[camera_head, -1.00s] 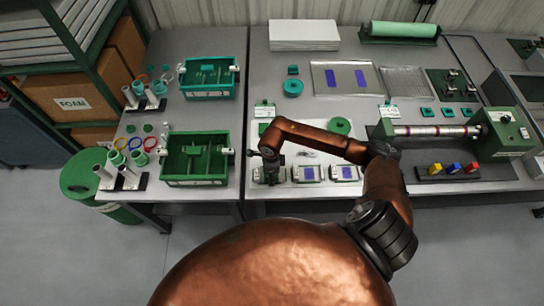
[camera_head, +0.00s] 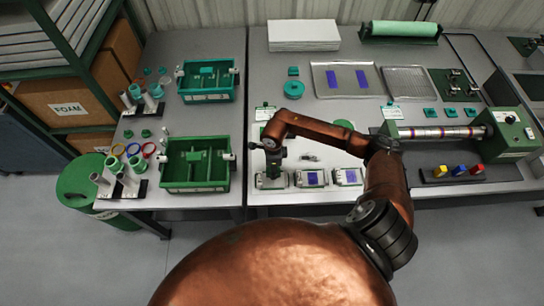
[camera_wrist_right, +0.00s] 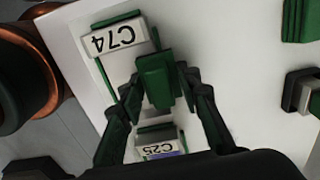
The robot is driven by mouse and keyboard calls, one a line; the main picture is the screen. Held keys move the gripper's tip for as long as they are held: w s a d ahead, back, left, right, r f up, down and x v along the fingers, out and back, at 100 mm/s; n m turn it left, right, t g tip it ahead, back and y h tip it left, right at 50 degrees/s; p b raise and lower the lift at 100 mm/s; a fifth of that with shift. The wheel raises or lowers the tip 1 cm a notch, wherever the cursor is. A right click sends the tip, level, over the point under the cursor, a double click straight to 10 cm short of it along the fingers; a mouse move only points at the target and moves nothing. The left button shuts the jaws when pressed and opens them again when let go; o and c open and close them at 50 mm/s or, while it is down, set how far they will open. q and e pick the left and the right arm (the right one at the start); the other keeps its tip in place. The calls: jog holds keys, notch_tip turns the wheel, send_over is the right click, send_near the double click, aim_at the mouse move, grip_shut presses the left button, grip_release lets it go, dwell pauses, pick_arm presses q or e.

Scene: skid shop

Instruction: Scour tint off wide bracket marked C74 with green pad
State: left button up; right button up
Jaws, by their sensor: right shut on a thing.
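My right gripper (camera_wrist_right: 164,88) is shut on a green pad (camera_wrist_right: 153,72). In the head view the right gripper (camera_head: 272,166) is over the leftmost bracket in the front row, mostly covering it. In the wrist view the pad is over the pale bracket (camera_wrist_right: 116,72) with the C74 label (camera_wrist_right: 119,37) at its end. Pad and fingers hide much of its face, so I cannot tell whether tint shows there or whether the pad touches. A bracket marked C25 (camera_wrist_right: 160,148) lies beside it, partly hidden. My left gripper is not in view.
Two more brackets (camera_head: 312,179) (camera_head: 347,177) with purple patches lie to the right on the white sheet. Farther right are a roller machine (camera_head: 510,133) and a colored block rack (camera_head: 450,174). A green tray (camera_head: 195,185) stands left. Metal trays (camera_head: 322,88) lie behind.

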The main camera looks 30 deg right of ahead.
notch_tip(320, 180, up, 4)
jog(key=shift+d+r+p, duration=0.1)
jog(key=shift+d+p, duration=0.05)
jog(key=shift+p, duration=0.85)
jog(key=shift+w+r+p, duration=0.15)
jog(key=shift+r+p, duration=0.3)
jog(key=shift+r, duration=0.25)
jog(key=shift+r+p, duration=0.7)
jog(key=shift+r, duration=0.6)
